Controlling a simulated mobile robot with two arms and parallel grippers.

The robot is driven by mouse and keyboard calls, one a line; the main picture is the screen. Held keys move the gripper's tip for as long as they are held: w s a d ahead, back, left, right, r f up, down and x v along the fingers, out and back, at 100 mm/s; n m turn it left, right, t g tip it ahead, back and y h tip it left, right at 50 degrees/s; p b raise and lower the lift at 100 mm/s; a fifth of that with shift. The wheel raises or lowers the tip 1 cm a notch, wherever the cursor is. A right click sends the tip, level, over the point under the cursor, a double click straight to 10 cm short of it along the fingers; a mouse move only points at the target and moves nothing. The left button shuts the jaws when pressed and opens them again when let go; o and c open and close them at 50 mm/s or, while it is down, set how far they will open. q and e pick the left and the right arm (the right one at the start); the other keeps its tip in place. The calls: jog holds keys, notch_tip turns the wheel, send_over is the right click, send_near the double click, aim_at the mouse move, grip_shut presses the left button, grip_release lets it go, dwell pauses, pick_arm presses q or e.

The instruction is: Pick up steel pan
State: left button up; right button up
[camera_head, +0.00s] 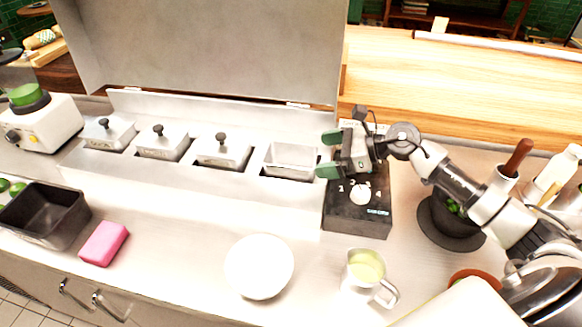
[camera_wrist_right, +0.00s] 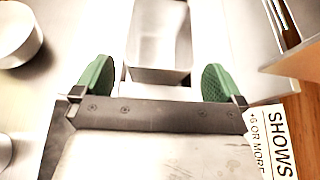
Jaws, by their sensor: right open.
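The steel pan (camera_head: 291,160) is an open, empty rectangular metal insert seated in the rightmost slot of the steel counter unit. My right gripper (camera_head: 325,155) is beside its right end, with green-padded fingers spread apart. In the right wrist view the steel pan (camera_wrist_right: 160,45) lies ahead, with its near end between and just beyond the open fingertips (camera_wrist_right: 156,82). The fingers do not visibly grip it. My left gripper is not in view.
Several lidded pans (camera_head: 222,150) sit left in the same unit, under a raised steel lid (camera_head: 200,45). A dark box with a knob (camera_head: 358,212) stands below my right gripper. A white bowl (camera_head: 259,267), a pitcher (camera_head: 366,268) and a pink sponge (camera_head: 103,243) are in front.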

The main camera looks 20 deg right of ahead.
aim_at(303, 156)
jog(key=shift+w+a+f, duration=0.1)
jog(key=shift+w+a, duration=0.15)
jog(key=shift+a, duration=0.05)
jog(key=p+x, duration=0.2)
jog(key=x, duration=0.3)
jog(key=shift+p, duration=0.3)
jog(key=shift+w+a, duration=0.15)
jog(key=c, duration=0.6)
